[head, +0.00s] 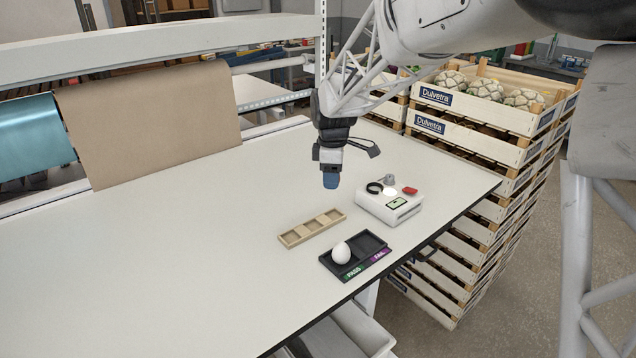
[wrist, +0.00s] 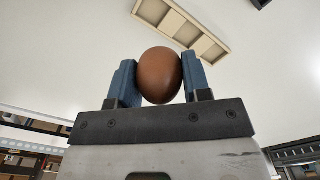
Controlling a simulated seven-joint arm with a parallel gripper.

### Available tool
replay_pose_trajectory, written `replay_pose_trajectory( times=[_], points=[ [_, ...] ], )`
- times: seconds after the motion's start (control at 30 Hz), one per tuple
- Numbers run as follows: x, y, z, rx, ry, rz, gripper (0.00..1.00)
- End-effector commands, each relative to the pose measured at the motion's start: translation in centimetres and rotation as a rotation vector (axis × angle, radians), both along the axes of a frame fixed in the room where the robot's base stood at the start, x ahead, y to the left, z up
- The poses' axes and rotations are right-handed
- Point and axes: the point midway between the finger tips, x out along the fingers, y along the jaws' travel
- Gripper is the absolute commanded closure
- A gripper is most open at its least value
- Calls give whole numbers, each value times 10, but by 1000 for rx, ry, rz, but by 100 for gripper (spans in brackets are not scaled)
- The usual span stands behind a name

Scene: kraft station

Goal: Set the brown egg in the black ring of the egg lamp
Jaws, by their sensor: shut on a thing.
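My gripper (wrist: 160,82) is shut on the brown egg (wrist: 159,74), which sits between its two blue fingers in the wrist view. In the head view my gripper (head: 331,181) hangs above the table, left of the egg lamp, and hides the egg. The egg lamp (head: 390,207) is a white box with a black ring (head: 374,188) on top, beside a lit spot, a grey knob and a red button. The ring looks empty. The egg is apart from the lamp.
A beige tray (head: 312,228) with three empty compartments lies below my gripper. A black tray (head: 355,255) marked PASS and FAIL holds a white egg (head: 341,253) on the PASS side. Stacked crates (head: 480,130) stand beyond the table's right edge.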

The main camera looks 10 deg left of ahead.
Motion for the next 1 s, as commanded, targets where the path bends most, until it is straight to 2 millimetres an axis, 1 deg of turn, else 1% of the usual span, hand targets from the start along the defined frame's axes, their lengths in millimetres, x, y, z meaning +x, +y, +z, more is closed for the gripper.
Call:
replay_pose_trajectory(
  times=[0.03, 0.3, 0.5, 0.7, 1.0],
  points=[
    [9, -10, 1, 0, 0, -5, 69],
    [51, -66, 7, 0, -1, -4, 69],
    [73, -100, 11, 0, 0, -2, 69],
    [83, -117, 12, 0, 0, -1, 69],
    [84, -120, 13, 0, 0, 0, 69]
  ],
)
